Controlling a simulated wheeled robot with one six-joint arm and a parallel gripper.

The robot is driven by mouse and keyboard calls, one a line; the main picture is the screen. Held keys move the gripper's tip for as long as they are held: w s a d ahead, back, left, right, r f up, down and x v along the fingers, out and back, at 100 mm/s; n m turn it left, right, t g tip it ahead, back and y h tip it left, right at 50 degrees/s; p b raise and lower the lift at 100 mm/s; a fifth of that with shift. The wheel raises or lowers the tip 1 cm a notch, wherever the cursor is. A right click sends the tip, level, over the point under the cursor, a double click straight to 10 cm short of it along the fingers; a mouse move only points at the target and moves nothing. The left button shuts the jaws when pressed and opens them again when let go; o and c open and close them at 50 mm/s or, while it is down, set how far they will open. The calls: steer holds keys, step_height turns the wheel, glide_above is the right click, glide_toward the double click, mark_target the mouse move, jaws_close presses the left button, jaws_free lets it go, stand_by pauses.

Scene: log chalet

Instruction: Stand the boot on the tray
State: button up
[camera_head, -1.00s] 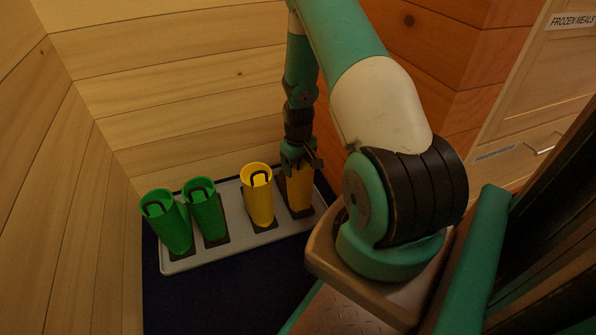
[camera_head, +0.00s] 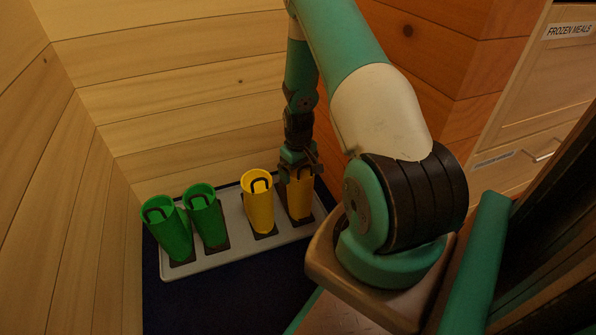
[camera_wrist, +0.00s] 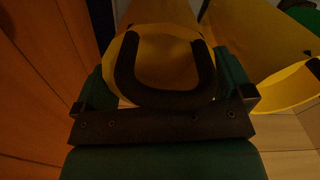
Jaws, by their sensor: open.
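The light grey tray (camera_head: 205,262) lies on a dark blue mat. A yellow boot (camera_head: 300,203) stands upright at the tray's right end, on a dark sole. My gripper (camera_head: 299,172) is right above it, its open fingers at either side of the boot's top. In the wrist view, this boot's yellow shaft (camera_wrist: 165,50) and black pull loop (camera_wrist: 165,98) lie between my gripper's spread fingers (camera_wrist: 165,85). I cannot tell whether the fingers touch it. A second yellow boot (camera_head: 258,208) and two green boots, one (camera_head: 168,232) leftmost and one (camera_head: 206,222) beside it, also stand on the tray.
Log walls (camera_head: 190,90) close in behind and at left of the tray. A wooden corner post (camera_head: 430,80) and a cabinet labelled frozen meals (camera_head: 525,110) stand at right. The mat (camera_head: 220,300) in front of the tray is bare.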

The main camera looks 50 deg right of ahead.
step_height(320, 180, up, 11)
steer(key=p, duration=0.5)
steer(key=shift+f+p, duration=0.2)
steer(key=shift+p, duration=0.15)
steer(key=w+a+r+n+t+y, duration=0.1)
steer(key=w+a+r+n+y, duration=0.2)
steer(key=a+r, duration=1.85)
steer(key=s+a+r+n, duration=0.3)
steer(key=s+a+r, duration=0.1)
steer(key=s+a, duration=0.4)
steer(key=s+a+r+n+g+y, duration=0.1)
steer(key=s+a+r+n, duration=0.3)
steer(key=s+a, duration=0.5)
steer(key=shift+s+r, duration=0.35)
steer(key=shift+s, duration=0.25)
steer(key=shift+r, duration=0.1)
step_height(320, 180, up, 46)
steer(key=p, duration=4.6)
